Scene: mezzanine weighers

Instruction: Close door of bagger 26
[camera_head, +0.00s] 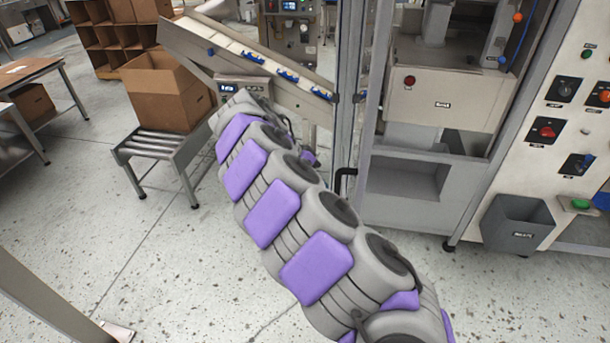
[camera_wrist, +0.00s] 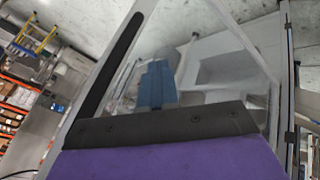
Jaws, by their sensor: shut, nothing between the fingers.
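The bagger door is a clear panel in a grey metal frame (camera_head: 346,80), seen nearly edge-on in the head view. It stands swung out from the cabinet, and the opening beside it shows the interior. A black handle (camera_head: 345,181) sits low on it. In the wrist view the door frame (camera_wrist: 245,40) crosses the picture, with a long black bar (camera_wrist: 110,65) at left. My gripper's blue fingers (camera_wrist: 157,84) are shut and empty, in front of the clear panel; I cannot tell whether they touch it. No number 26 is readable.
A control panel with knobs (camera_head: 565,90) and a grey bin (camera_head: 517,222) are at right. A sloping conveyor (camera_head: 245,62), a roller stand (camera_head: 155,143) and a cardboard box (camera_head: 165,92) are at left. The speckled floor at lower left is mostly clear.

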